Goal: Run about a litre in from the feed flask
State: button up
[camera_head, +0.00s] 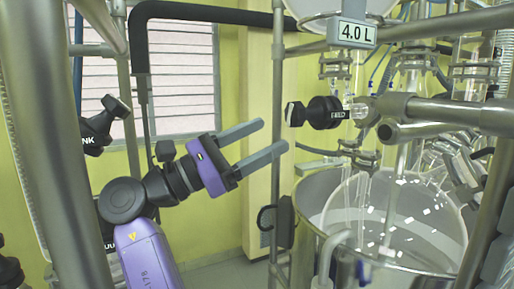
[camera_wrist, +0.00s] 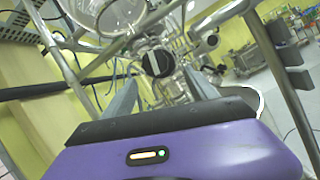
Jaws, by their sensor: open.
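The feed flask (camera_head: 318,8) is cut off at the top of the head view, with a sign reading 4.0 L (camera_head: 353,33) at its neck. Below it a black valve knob (camera_head: 318,113), with a label that seems to read FEED, points left from the glass feed line. The knob faces the camera in the wrist view (camera_wrist: 157,62). The glass reactor vessel (camera_head: 425,215) stands below inside a steel pot. My gripper (camera_head: 274,135) is open and empty, left of the knob and apart from it. In the wrist view its fingers (camera_wrist: 160,92) spread either side of the knob.
Steel frame posts (camera_head: 50,150) stand at left, and horizontal clamp rods (camera_head: 450,110) lie right of the knob. Other black knobs (camera_head: 105,122) are on the left post. The space between gripper and knob looks clear.

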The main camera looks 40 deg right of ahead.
jog(key=shift+w+a+f+m+t+y, duration=0.1)
jog(key=shift+f+m+t+y, duration=0.2)
jog(key=shift+m, duration=2)
jog(key=shift+a+f+m+t+y, duration=0.15)
jog(key=shift+m+y, duration=0.3)
jog(key=shift+m, duration=1.85)
jog(key=shift+w+a+f+m+t+y, duration=0.1)
jog(key=shift+f+m+y, duration=0.2)
jog(key=shift+m, duration=2)
jog(key=shift+r, duration=0.15)
